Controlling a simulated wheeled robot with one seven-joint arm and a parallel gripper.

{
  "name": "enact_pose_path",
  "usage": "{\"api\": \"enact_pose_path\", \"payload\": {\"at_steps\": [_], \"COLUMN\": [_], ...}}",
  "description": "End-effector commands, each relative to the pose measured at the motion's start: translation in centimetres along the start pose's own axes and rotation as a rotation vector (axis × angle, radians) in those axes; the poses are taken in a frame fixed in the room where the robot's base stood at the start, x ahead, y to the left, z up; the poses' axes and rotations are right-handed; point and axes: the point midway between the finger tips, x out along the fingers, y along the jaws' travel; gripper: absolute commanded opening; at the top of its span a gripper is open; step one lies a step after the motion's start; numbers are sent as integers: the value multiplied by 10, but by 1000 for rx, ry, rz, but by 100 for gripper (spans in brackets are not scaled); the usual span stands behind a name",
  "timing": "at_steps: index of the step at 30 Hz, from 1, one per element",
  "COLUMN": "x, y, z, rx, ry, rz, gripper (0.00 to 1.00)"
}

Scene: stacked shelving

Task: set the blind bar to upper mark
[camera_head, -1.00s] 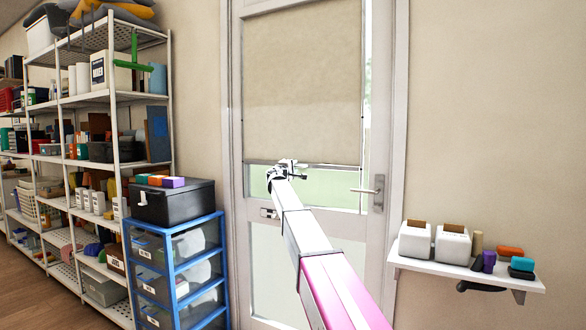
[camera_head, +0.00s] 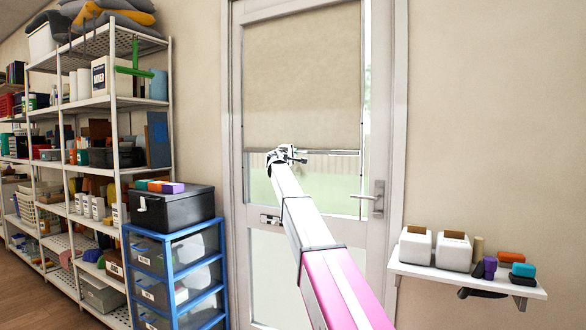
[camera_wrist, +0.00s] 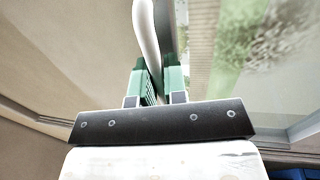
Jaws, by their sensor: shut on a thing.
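A beige roller blind (camera_head: 302,85) covers the upper part of the door's window. Its pale bottom bar (camera_head: 332,152) runs level across the glass, and green shows through the clear pane below. My gripper (camera_head: 288,153) is at the bar, left of its middle. In the wrist view the white bar (camera_wrist: 146,35) runs between the green-padded fingers of my gripper (camera_wrist: 160,80), which are shut on it. My gripper hides part of the bar in the head view. I cannot clearly make out the upper mark.
The door handle (camera_head: 377,197) is to the right, below the bar. A wall shelf (camera_head: 468,280) with small items stands right of the door. A blue drawer unit (camera_head: 175,275) with a black box (camera_head: 172,209) and tall shelving (camera_head: 85,110) stand left.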

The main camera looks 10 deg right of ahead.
Motion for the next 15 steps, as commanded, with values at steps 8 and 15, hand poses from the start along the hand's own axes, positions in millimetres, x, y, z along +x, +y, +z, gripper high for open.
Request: {"api": "enact_pose_path", "payload": {"at_steps": [8,15], "x": [16,23], "y": [79,117], "z": [-1,-1], "rx": [1,0], "ry": [-1,-1], "rz": [2,0], "gripper": [0,0]}}
